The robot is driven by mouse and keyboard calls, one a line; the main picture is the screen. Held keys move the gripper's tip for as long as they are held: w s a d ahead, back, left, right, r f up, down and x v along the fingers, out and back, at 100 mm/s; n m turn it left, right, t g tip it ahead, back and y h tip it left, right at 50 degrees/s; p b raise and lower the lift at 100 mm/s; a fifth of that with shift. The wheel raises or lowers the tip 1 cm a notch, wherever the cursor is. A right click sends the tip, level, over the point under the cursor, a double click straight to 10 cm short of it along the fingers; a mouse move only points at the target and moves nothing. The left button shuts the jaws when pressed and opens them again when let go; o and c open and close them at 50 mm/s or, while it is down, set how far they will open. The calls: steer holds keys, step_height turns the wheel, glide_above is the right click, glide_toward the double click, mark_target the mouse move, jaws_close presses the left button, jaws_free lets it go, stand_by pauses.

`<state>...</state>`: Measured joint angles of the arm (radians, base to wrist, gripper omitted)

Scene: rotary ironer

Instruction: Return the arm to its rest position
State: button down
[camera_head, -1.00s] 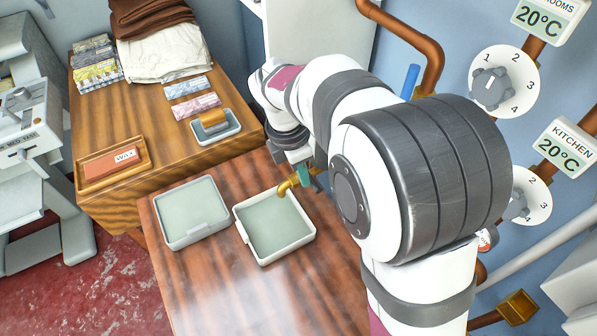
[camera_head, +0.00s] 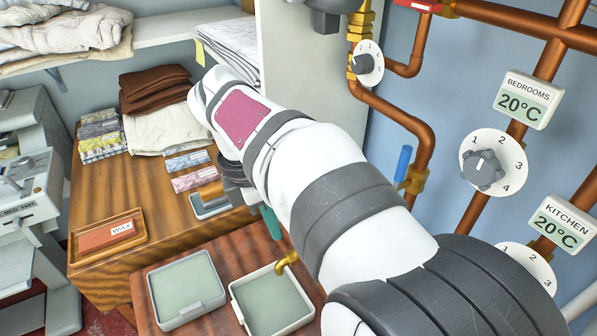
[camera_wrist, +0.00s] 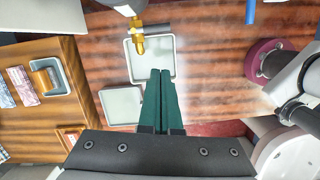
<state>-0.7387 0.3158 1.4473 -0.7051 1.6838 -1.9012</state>
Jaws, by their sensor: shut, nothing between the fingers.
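My gripper (camera_wrist: 160,75) shows in the wrist view with its two dark green fingers together and nothing between them. In the head view a green part of my gripper (camera_head: 270,222) shows just below my white arm, above the wooden table with the two trays. Most of my gripper is hidden there behind the arm. My arm stretches from the lower right up to the left, with its wrist over the sideboard's right end.
The sideboard (camera_head: 165,207) holds a wax box (camera_head: 107,236), folded cloths (camera_head: 165,128) and packets. Copper pipes (camera_head: 425,150) and dials (camera_head: 492,163) line the right wall.

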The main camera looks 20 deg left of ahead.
steer(key=s+d+m+g+y, duration=0.1)
steer(key=s+d+m, duration=0.4)
steer(key=d+m, duration=0.55)
steer(key=s+d+f+m+y, duration=0.1)
steer(key=s+d+f+m, duration=0.2)
steer(key=m, duration=0.7)
steer(key=s+d+f+m+y, duration=0.1)
steer(key=s+d+f+m, duration=0.3)
steer(key=s+m, duration=0.6)
steer(key=s+d, duration=0.1)
steer(key=d, duration=0.1)
steer(key=shift+s+d+f+y, duration=0.15)
steer(key=shift+s+d+y, duration=0.05)
steer(key=shift+d+y, duration=0.15)
